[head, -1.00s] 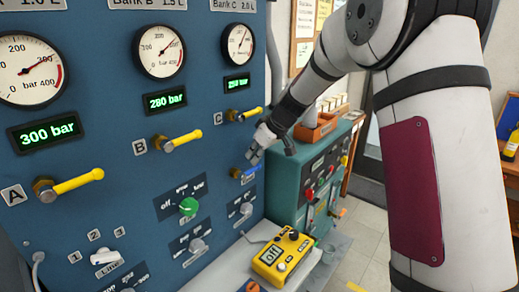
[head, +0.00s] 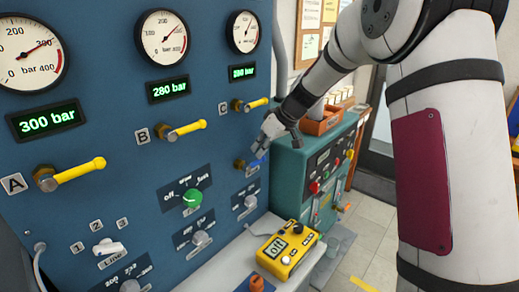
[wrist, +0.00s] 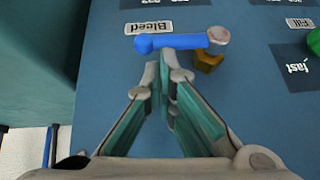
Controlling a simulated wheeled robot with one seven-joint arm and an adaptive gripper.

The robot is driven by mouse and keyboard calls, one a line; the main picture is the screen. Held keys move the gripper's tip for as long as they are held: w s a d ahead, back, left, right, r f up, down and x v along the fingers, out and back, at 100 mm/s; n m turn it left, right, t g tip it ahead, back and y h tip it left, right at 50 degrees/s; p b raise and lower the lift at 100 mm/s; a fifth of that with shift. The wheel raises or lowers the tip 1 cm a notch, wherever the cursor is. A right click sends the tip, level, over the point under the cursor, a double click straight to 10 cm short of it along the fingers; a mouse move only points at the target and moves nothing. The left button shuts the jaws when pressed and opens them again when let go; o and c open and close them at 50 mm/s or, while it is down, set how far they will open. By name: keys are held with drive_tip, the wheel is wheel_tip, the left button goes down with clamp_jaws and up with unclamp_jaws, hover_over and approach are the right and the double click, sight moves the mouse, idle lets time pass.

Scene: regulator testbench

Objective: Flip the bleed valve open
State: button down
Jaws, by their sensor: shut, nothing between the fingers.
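The bleed valve has a blue lever (wrist: 175,42) on a brass body (wrist: 208,62), beside an upside-down "Bleed" label (wrist: 149,28) in the wrist view. The lever lies sideways, reaching left from its pivot in that view. In the head view the blue lever (head: 257,163) points right from the brass body (head: 239,163), partly hidden by my gripper. My gripper (wrist: 162,72) is shut and empty, its fingertips close beside the lever around mid-length. I cannot tell whether they touch it. In the head view my gripper (head: 260,151) is right at the valve.
Yellow-handled valves A (head: 72,173), B (head: 180,131) and C (head: 252,104) stick out from the blue panel. A green knob (head: 191,197) sits below left of the bleed valve. A teal cabinet (head: 290,175) stands close on the right. A yellow meter (head: 287,250) lies on the bench.

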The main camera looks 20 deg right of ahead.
drive_tip(key=shift+w+d+f+b, duration=0.1)
drive_tip(key=shift+f+b, duration=0.1)
drive_tip(key=shift+b, duration=0.1)
drive_tip(key=shift+w+d+f+m+g+y+b, duration=0.15)
drive_tip(key=shift+f+m+g+y+b, duration=0.1)
drive_tip(key=shift+f+y+b, duration=0.2)
drive_tip(key=shift+w+d+f+m+g+y+b, duration=0.15)
drive_tip(key=shift+f+g+y+b, duration=0.15)
drive_tip(key=shift+b, duration=0.2)
drive_tip(key=shift+w+d+f+m+g+y+b, duration=0.15)
drive_tip(key=shift+f+m+g+y+b, duration=0.4)
drive_tip(key=shift+y+b, duration=0.55)
wheel_tip(320, 180, down, 7)
drive_tip(key=s+a+m+g+y+b, duration=0.1)
drive_tip(key=a+y+b, duration=0.1)
drive_tip(key=y, duration=0.2)
drive_tip(key=shift+s+g+b, duration=0.3)
drive_tip(key=shift+s, duration=0.1)
drive_tip(key=shift+a, duration=0.15)
drive_tip(key=v, duration=1.2)
